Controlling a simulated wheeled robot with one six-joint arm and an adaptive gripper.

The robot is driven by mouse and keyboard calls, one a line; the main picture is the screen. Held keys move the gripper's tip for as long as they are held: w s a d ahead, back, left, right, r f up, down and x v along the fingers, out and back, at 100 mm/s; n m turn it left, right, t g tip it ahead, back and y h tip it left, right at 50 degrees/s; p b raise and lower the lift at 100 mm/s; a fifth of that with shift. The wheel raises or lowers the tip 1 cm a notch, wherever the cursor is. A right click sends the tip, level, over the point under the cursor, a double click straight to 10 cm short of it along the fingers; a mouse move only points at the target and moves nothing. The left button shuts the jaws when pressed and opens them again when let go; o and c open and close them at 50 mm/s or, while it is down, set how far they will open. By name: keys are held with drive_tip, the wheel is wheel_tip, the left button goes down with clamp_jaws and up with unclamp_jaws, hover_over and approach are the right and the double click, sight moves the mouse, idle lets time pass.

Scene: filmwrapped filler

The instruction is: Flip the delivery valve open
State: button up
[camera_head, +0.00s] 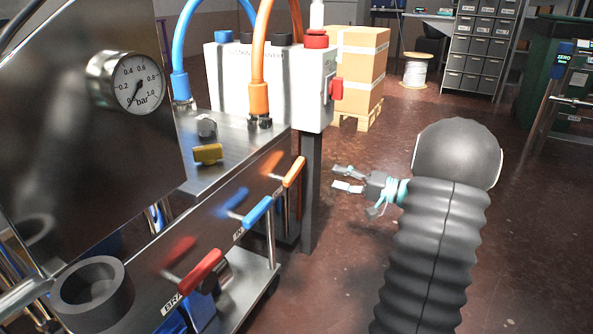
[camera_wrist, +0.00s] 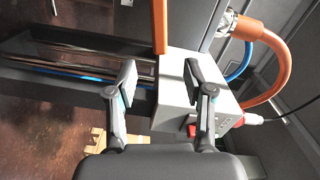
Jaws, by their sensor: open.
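Three lever handles stick out from the front side of the steel machine: a red one (camera_head: 201,271), a blue one (camera_head: 257,212) and an orange one (camera_head: 294,172). The small labels beside them are too small or cut off to show which is the delivery valve. My gripper (camera_head: 345,178) is open and empty, to the right of the orange handle and apart from it. In the wrist view the orange handle (camera_wrist: 160,25) stands upright beyond my gripper (camera_wrist: 160,82), roughly in line with the gap between its fingers.
A pressure gauge (camera_head: 138,84) sits on the machine's upright panel. A blue hose (camera_head: 181,50) and an orange hose (camera_head: 259,60) rise near a white box (camera_head: 255,79) with a red switch (camera_head: 336,88). Cartons (camera_head: 358,68) stand on a pallet behind. The floor right of the machine is open.

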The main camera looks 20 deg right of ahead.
sight(301, 167)
drive_tip(key=x, duration=1.3)
drive_tip(key=shift+w+d+r, duration=0.1)
drive_tip(key=shift+w, duration=0.35)
clamp_jaws()
